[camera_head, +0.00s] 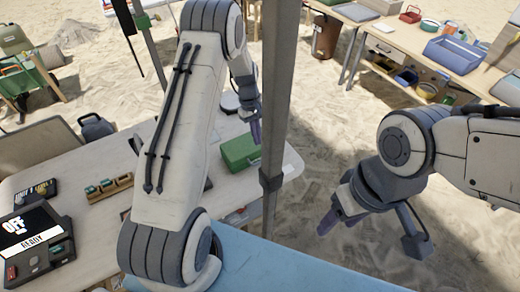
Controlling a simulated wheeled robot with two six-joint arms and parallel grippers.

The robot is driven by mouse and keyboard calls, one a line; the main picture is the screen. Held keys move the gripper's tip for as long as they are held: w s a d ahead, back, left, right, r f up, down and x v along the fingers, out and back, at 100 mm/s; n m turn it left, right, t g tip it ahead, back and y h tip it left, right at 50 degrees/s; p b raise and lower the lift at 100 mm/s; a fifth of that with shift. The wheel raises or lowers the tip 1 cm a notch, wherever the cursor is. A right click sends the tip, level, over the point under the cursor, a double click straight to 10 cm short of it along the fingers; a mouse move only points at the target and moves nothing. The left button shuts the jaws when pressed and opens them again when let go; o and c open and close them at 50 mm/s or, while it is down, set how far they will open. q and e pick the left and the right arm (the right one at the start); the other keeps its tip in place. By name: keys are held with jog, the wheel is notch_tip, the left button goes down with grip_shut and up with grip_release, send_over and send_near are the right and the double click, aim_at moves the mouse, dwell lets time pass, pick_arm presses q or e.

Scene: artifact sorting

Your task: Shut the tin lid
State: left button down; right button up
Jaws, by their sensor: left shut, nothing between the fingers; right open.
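A green box-shaped tin (238,152) sits on the pale table in the middle of the view. Its top looks flat, but I cannot tell for sure whether its lid is fully shut. My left gripper (256,132) points down at the tin's right rear side, with its purple fingertips together and empty. I cannot tell whether they touch the tin. My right gripper (330,222) is open and empty, low on the right over the sand, well apart from the tin. A grey pole hides what lies just right of the tin, and my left arm covers part of the table.
The grey upright pole (279,100) stands between my two arms. A black device with a screen (35,240) and a wooden rack (108,187) lie on the table's left. A pale blue surface (300,270) fills the bottom. Another table with a blue bin (453,54) stands back right.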

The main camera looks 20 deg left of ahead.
aim_at(253, 150)
pick_arm(q)
jog(key=p+x, duration=0.1)
jog(key=x, duration=0.5)
jog(key=shift+s+d+f+p, duration=0.15)
jog(key=shift+f+p, duration=0.1)
jog(key=shift+p, duration=0.15)
jog(key=shift+f, duration=0.1)
